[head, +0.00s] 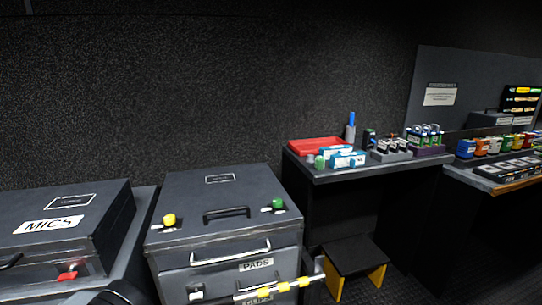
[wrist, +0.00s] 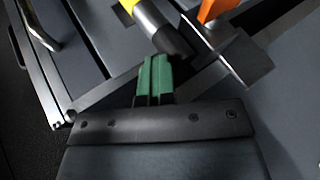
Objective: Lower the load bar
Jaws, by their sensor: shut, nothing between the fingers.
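The load bar (head: 265,292), a grey bar with yellow bands, runs across the front of the dark PADS case low in the head view. In the wrist view a yellow-banded round bar with a dark sleeve (wrist: 160,32) lies just beyond my fingertips. An orange piece (wrist: 210,10) and a flat dark plate (wrist: 240,62) are beside it. My gripper (wrist: 155,78), with green fingertips, is shut and empty, close to the sleeve. I cannot tell whether they touch. I cannot make out the fingertips in the head view.
The PADS case (head: 185,215) has a silver drawer handle (head: 230,254) and yellow and green knobs on top. A MICS case (head: 60,222) stands left. A black stool (head: 352,255) with yellow legs stands right, below a bench (head: 350,176) with a red tray (head: 316,146).

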